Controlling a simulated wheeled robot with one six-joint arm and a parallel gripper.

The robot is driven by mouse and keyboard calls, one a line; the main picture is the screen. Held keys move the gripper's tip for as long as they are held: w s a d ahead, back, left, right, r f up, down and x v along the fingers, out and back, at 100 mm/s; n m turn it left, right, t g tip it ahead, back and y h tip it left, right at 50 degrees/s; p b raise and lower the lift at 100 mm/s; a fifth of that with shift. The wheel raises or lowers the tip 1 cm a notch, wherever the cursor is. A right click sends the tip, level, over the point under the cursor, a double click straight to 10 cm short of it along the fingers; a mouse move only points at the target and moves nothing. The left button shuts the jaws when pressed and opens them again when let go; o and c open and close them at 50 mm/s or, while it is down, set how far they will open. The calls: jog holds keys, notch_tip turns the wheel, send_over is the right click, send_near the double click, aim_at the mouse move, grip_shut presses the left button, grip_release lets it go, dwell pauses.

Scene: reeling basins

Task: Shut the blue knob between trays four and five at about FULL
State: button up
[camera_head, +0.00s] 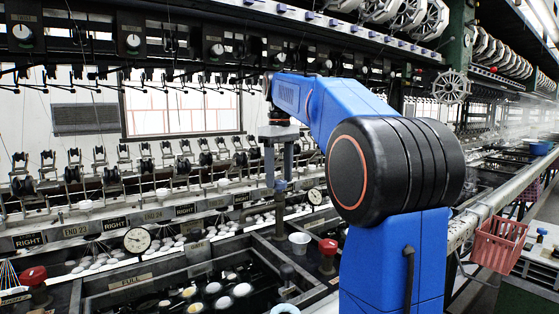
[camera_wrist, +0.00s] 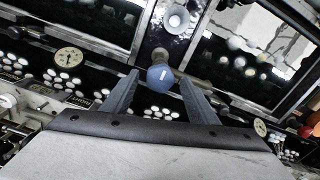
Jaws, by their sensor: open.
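The blue knob (camera_wrist: 160,77) sits between the two fingertips of my gripper (camera_wrist: 159,76) in the wrist view, with a pale mark on its top. The fingers stand apart on either side of it, with visible gaps. In the head view my gripper (camera_head: 279,183) points down over the blue knob (camera_head: 281,185), which stands on a dark post at the tray divider. The dark trays (camera_head: 190,262) hold water and pale cocoons. A FULL label (camera_head: 130,282) shows on a tray's edge at lower left. I cannot tell the tray numbers.
A white cup (camera_head: 300,243) stands near the knob's post. Red knobs (camera_head: 328,248) stand on posts to the right and at lower left. A round dial (camera_head: 137,240) is at left. Reeling fittings (camera_head: 110,170) line the back. A pink basket (camera_head: 498,245) hangs at right.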

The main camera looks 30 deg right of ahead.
aim_at(279, 181)
notch_tip(279, 181, up, 11)
jog(key=shift+r, duration=0.15)
dwell(0.4)
dwell(1.9)
